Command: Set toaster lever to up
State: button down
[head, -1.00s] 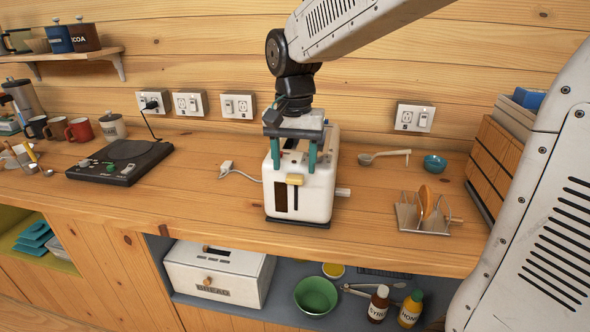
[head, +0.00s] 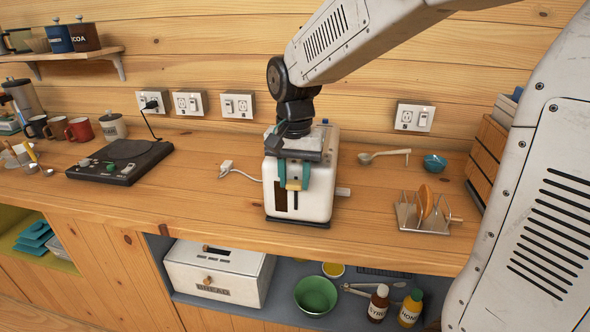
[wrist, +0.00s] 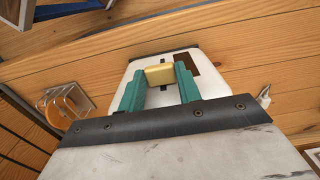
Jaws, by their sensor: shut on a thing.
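The white toaster (head: 315,205) stands on the wooden counter, its front facing me. Its tan lever (head: 294,184) sits in the upper part of the dark vertical slot on that front. My gripper (head: 294,186) points down in front of the toaster, its teal fingers closed on the lever from both sides. In the wrist view the lever (wrist: 159,74) lies between the two fingertips, with the dark slot showing beside it. My gripper's wrist hides part of the toaster's top.
A toast rack (head: 424,214) with a brown slice stands to the right, near a spoon (head: 384,156) and a blue bowl (head: 435,163). A black turntable-like device (head: 120,160) is at left.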

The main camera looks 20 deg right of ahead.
jog(key=shift+f, duration=0.3)
jog(key=c, duration=1)
grip_release()
jog(key=shift+o, duration=0.2)
jog(key=shift+r, duration=0.15)
notch_tip(320, 180, up, 8)
jog(key=shift+f, duration=0.2)
